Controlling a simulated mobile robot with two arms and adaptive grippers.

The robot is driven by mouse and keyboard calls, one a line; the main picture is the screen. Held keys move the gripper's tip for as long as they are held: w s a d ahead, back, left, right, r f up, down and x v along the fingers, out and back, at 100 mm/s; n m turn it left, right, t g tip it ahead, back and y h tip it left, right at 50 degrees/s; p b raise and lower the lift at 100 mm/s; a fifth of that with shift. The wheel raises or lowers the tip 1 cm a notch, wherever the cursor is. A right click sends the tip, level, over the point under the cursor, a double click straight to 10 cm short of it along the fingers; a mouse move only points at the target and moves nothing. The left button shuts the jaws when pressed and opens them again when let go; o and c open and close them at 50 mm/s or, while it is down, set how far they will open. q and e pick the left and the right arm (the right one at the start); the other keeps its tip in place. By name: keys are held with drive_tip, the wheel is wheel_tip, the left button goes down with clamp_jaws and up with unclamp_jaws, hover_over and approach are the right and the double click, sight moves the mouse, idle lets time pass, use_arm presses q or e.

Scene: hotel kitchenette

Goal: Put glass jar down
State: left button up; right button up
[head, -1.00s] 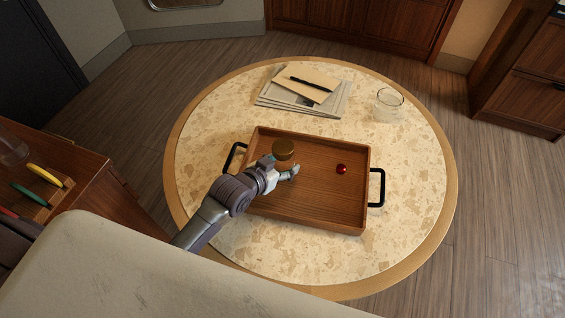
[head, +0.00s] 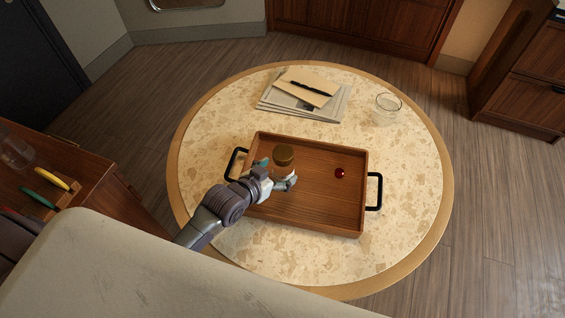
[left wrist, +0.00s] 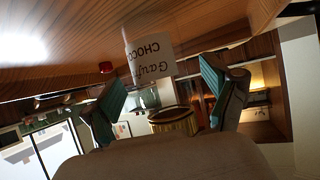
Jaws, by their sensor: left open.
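The glass jar (head: 283,155) with its brown-gold lid stands upright in the left part of the wooden tray (head: 325,208). My left gripper (head: 277,172) is open at the jar's near side, with a finger to either side of it. In the left wrist view, which is upside down, the jar's gold lid (left wrist: 173,122) and its white printed label (left wrist: 152,60) show between the spread teal-padded fingers (left wrist: 163,92). Whether a finger still touches the glass cannot be told. My right gripper is not in view.
A small red ball-like thing (head: 339,173) lies in the tray to the right. Newspapers (head: 328,108) with an envelope and pen, and an empty glass (head: 387,105), are on the round table behind. The tray's right part is mostly clear.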

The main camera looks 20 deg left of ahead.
sight(276, 172)
use_arm(q)
drive_tip(key=p+v, duration=0.2)
drive_tip(key=v, duration=0.2)
drive_tip(key=shift+s+a+r+p, duration=0.1)
drive_tip(key=shift+s+r+p, duration=0.15)
drive_tip(key=shift+p, duration=0.15)
drive_tip(key=shift+f, duration=0.1)
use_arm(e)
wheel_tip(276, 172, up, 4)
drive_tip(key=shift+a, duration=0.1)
